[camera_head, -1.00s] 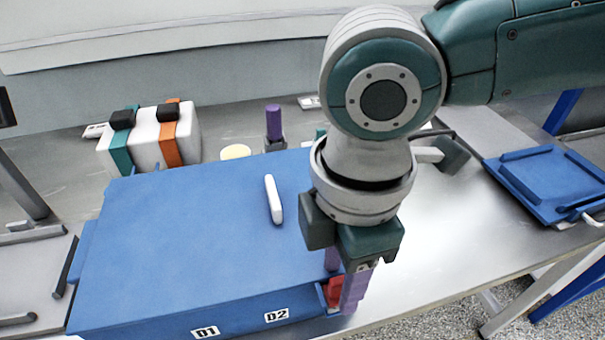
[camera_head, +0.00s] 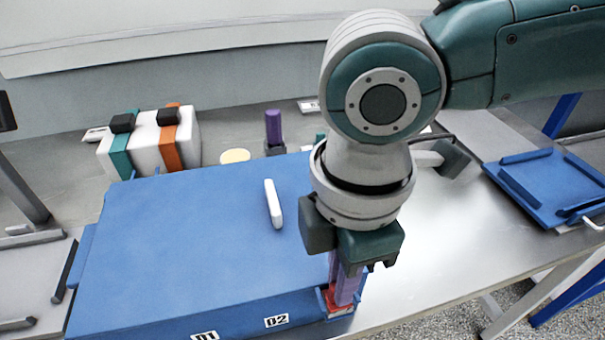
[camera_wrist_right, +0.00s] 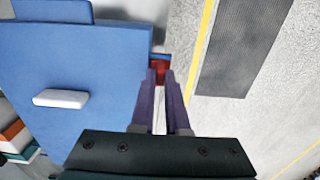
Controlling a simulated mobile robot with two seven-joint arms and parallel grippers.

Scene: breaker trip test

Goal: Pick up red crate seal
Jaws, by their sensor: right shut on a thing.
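The red crate seal (camera_head: 338,311) is at the near right corner of the large blue crate (camera_head: 190,230), mostly hidden by my fingers. My right gripper (camera_head: 343,298) points down over that corner, its purple fingers shut on the seal. In the right wrist view the red seal (camera_wrist_right: 161,70) shows at and just past the fingertips (camera_wrist_right: 161,78), beside the blue crate's edge. I cannot tell whether the seal is clear of the crate. My left gripper is not in view.
A white block (camera_head: 273,204) lies on the blue crate's top. Behind it are a white case with teal and orange straps (camera_head: 147,142) and a purple post (camera_head: 273,127). A blue tray (camera_head: 545,184) is at the right.

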